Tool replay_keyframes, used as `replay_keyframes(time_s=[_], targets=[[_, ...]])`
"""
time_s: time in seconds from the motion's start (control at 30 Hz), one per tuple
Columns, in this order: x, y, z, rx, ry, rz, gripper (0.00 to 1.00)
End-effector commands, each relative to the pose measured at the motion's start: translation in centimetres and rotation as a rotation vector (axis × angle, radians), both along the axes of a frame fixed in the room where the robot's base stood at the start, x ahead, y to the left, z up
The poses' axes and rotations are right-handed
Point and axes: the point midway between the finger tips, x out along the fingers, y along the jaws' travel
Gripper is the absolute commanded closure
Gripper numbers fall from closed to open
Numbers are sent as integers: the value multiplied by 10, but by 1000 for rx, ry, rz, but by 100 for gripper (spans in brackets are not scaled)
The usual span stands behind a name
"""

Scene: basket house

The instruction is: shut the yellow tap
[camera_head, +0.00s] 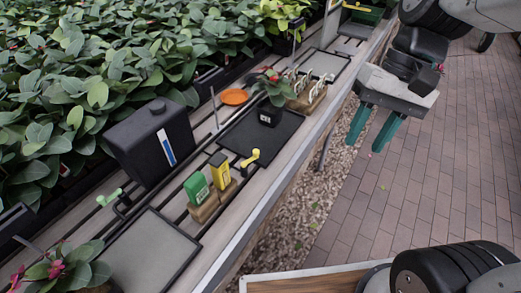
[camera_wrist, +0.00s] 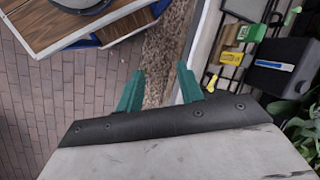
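A yellow tap-like lever with a rounded end (camera_head: 250,157) stands at the edge of a black tray on the bench, just right of a yellow box. It also shows in the wrist view (camera_wrist: 212,83). The frames are too small to tell whether it is open or shut. Another yellow bar (camera_head: 358,8) shows at the far end of the bench; I cannot tell what it is. My gripper (camera_head: 362,147) hangs beside the bench, over the paving, with its two green fingers apart and nothing between them. The wrist view shows the gap between the fingers (camera_wrist: 160,68).
A black tank (camera_head: 152,143) with a green tap (camera_head: 110,197) stands on the bench. Green (camera_head: 197,188) and yellow (camera_head: 220,171) boxes sit before it. A potted plant (camera_head: 269,113) stands on the black tray. Dense foliage lines the back; the paving (camera_head: 400,205) is clear.

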Motion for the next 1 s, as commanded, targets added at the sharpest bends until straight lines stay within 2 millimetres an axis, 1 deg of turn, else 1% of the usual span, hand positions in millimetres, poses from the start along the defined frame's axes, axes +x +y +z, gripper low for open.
replay_keyframes(time_s=[0.03,0.17,0.27,0.47,0.57,0.6,0.67,0.7,0.8,0.9,1.0], targets=[[13,8,-7,45,71,-31,63],[45,29,-23,163,227,-122,63],[71,44,-39,250,346,-194,63],[124,70,-82,417,581,-352,63],[150,80,-110,498,693,-438,63],[160,83,-122,530,738,-473,63],[174,88,-142,577,803,-528,63],[183,91,-155,607,844,-565,63],[202,96,-190,677,939,-652,63],[216,98,-221,734,1013,-729,63],[224,100,-244,776,1064,-783,63]])
